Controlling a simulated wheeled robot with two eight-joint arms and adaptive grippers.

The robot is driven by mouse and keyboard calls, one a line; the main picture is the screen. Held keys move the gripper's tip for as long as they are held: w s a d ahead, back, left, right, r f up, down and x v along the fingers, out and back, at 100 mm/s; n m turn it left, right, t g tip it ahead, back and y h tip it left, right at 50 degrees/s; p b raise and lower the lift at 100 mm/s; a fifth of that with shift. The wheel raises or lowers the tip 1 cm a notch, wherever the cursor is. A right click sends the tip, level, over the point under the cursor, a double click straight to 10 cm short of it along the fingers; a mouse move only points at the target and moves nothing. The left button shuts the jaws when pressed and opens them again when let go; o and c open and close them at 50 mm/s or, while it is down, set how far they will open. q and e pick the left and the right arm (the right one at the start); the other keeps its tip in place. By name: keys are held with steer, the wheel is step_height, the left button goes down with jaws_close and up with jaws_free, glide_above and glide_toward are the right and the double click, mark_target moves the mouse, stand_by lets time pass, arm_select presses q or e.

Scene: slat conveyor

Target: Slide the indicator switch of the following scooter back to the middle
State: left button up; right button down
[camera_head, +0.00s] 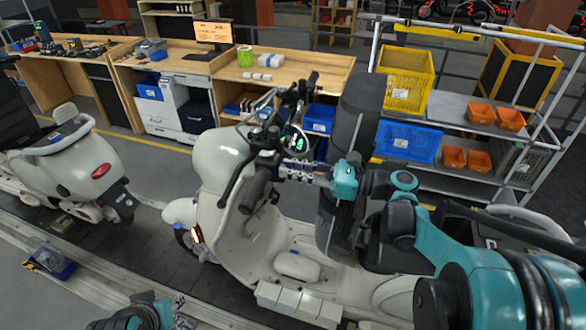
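A cream scooter (222,160) stands upright on the slat conveyor in the middle of the head view. Its handlebar has a dark grip (255,188) on the near side and a round lit display (299,140). The indicator switch is too small to make out among the dark controls beside the grip. My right gripper (284,171) reaches in from the right, with its fingertips at the controls by the inner end of this grip. I cannot tell contact or finger gap. My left gripper (178,312) is low at the bottom edge, partly cut off, away from the scooter.
A second cream scooter (78,165) stands at the left on the conveyor (130,245). A blue box (50,262) lies near the front left. Wooden workbenches (295,80) line the back. A shelf rack with a yellow crate (405,78) and orange bins (481,113) stands at the right.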

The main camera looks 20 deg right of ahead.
steer(key=shift+w+d+b, duration=0.25)
steer(key=shift+w+b, duration=0.15)
steer(key=shift+b, duration=0.05)
steer(key=c, duration=1.5)
jaws_free()
steer(key=shift+c, duration=0.2)
steer(key=v, duration=1.2)
steer(key=shift+f, duration=0.1)
